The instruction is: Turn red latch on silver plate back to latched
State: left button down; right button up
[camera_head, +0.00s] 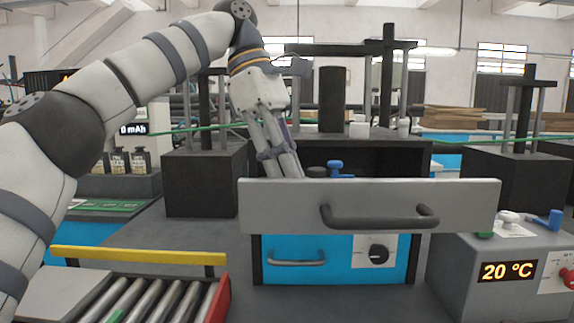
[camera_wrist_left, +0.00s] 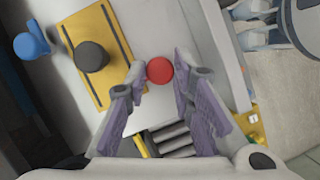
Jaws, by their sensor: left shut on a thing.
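The red latch (camera_wrist_left: 159,70) shows as a round red knob on a pale silver plate (camera_wrist_left: 150,107) in the left wrist view. My left gripper (camera_wrist_left: 160,69) has its two fingertips on either side of the red knob and is shut on it. How far the latch is turned cannot be told, as only its round top shows. In the head view my left gripper (camera_head: 290,174) reaches down behind a grey drawer front (camera_head: 280,205), which hides its fingertips and the red latch. My right gripper is not in view.
Beside the red latch are a black knob (camera_wrist_left: 91,57) on a yellow plate (camera_wrist_left: 102,92) and a blue latch (camera_wrist_left: 31,45). The drawer front's dark handle (camera_head: 380,221) sticks out. A grey box (camera_head: 470,285) with a temperature display stands right; a roller tray (camera_head: 222,300) lies front left.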

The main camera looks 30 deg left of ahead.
pick_arm(q)
jog(key=shift+f, duration=0.1)
jog(key=c, duration=1.4)
grip_release()
